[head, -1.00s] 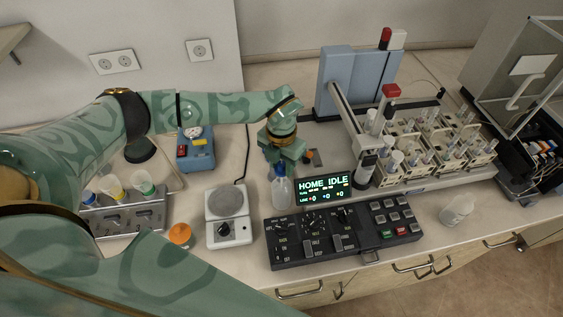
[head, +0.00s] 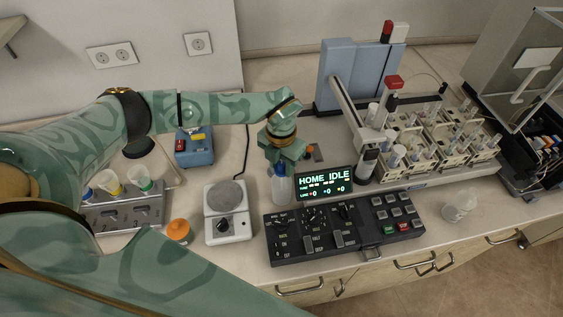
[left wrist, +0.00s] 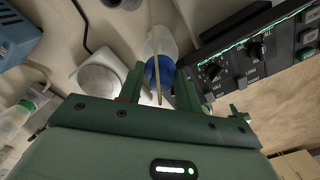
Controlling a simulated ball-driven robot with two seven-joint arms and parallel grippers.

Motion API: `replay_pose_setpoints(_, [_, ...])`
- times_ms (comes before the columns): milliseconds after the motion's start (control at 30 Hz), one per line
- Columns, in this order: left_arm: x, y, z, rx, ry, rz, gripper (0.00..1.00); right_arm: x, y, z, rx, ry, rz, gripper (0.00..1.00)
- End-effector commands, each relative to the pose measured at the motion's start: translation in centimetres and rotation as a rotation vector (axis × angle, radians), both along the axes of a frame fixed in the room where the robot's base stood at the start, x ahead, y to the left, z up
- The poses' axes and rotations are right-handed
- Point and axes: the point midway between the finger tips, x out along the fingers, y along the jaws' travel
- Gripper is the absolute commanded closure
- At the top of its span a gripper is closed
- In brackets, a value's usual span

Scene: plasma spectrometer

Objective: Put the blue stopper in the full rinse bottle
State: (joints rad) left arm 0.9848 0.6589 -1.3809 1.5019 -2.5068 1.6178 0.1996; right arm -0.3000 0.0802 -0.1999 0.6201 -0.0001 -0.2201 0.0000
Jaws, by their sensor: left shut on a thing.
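My left gripper (head: 283,160) points down over a clear bottle (head: 281,189) that stands upright on the bench, left of the lit display. In the left wrist view the gripper (left wrist: 159,88) is shut on the blue stopper (left wrist: 160,72), with a finger on each side. The clear bottle (left wrist: 159,42) shows just beyond the stopper, roughly in line with it. A little of the blue stopper (head: 279,169) shows under the gripper in the head view. I cannot tell whether it is seated in the neck. My right gripper is not in view.
The black control panel (head: 340,230) and display (head: 324,184) are close at right and front. Sample racks (head: 425,145) stand further right. Another clear container (head: 458,207) is near the front edge.

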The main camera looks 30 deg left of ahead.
Motion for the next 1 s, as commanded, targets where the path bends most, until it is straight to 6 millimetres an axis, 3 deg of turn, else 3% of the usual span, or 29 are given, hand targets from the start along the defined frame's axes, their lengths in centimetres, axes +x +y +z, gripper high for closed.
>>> replay_pose_setpoints(600, [0.0, 0.0, -0.74, 0.0, 0.0, 0.0, 0.88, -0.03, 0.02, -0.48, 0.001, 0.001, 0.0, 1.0])
replay_pose_setpoints(633, [0.0, 0.0, -0.74, 0.0, 0.0, 0.0, 0.57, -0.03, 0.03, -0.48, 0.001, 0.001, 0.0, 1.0])
replay_pose_setpoints(700, [0.0, 0.0, -0.74, 0.0, 0.0, 0.0, 0.4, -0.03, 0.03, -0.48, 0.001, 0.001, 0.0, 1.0])
replay_pose_setpoints(1000, [-0.02, -0.15, -0.53, -0.003, 0.0, -0.003, 0.4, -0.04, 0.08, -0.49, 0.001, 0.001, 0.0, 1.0])
